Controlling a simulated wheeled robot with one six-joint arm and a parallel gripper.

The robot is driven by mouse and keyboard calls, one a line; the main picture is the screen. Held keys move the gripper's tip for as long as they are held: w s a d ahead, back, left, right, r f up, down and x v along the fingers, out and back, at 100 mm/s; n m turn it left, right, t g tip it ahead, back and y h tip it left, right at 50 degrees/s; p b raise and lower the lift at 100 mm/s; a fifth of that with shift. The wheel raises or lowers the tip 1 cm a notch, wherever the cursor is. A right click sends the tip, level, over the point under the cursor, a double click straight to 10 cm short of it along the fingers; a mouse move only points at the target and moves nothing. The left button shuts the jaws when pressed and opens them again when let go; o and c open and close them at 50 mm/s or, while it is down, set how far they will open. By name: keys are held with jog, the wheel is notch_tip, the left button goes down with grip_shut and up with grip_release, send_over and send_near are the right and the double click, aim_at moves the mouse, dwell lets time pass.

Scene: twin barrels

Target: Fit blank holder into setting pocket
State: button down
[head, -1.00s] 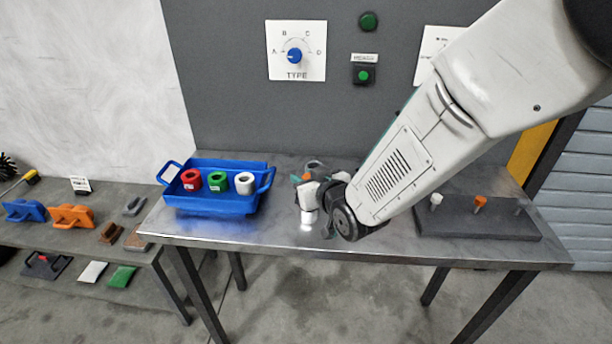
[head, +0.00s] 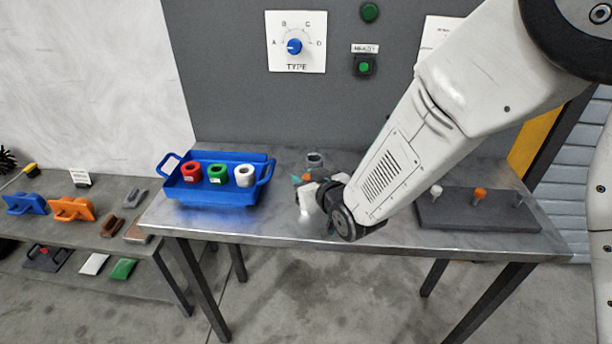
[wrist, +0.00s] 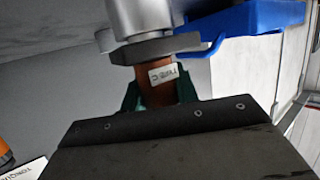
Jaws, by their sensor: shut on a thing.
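My gripper (head: 304,184) is low over the middle of the metal table. In the wrist view its teal fingertips (wrist: 165,92) are shut on a brown-orange cylindrical holder (wrist: 162,65) with a white label that seems to read TYPE C. A grey flange and cylinder (wrist: 128,20) show directly past the holder's end; I cannot tell if they touch it or belong to it. In the head view a grey ring-like fitting (head: 314,160) stands just behind my gripper and may be the setting pocket. My wrist partly hides this area, so the holder's fit cannot be told.
A blue tray (head: 215,208) with red, green and white rings stands to the left. A dark block (head: 470,225) with several pegs lies at the right. A wall panel behind carries a TYPE dial (head: 294,47) and a green button (head: 364,66). The table front is clear.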

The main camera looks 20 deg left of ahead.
jog(key=shift+f, duration=0.2)
jog(key=c, duration=1)
grip_release()
jog(key=shift+o, duration=0.2)
jog(key=shift+s+d, duration=0.1)
jog(key=v, duration=0.7)
jog(key=shift+s+d+r, duration=0.15)
jog(key=shift+d, duration=0.05)
